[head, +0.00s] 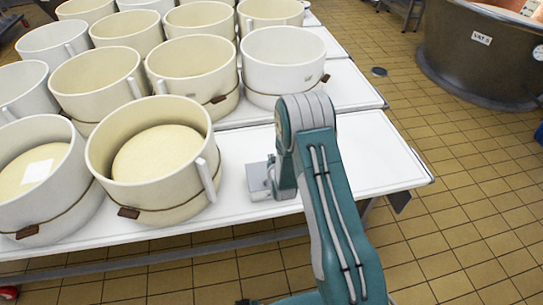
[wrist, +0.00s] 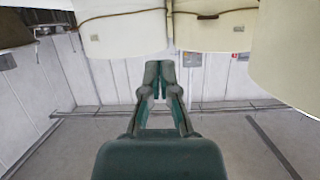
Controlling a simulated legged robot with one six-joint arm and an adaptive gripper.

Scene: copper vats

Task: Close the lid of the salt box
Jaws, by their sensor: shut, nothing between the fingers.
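A small pale grey-white box (head: 259,181), which looks like the salt box, sits on the white table just left of my arm in the head view. My arm hides its right side, and I cannot tell how its lid stands. My gripper (wrist: 160,80) shows in the middle of the wrist view with its fingers together and nothing between them. In the head view the gripper is hidden behind my teal arm. I cannot make out the box in the wrist view, nor whether the gripper touches it.
Several round cream moulds crowd the table on the left; the nearest (head: 111,178) stands close to the box. The white table (head: 375,160) is bare right of my arm. A large dark vat (head: 470,60) stands at the upper right. Tiled floor (head: 450,210) is open at right.

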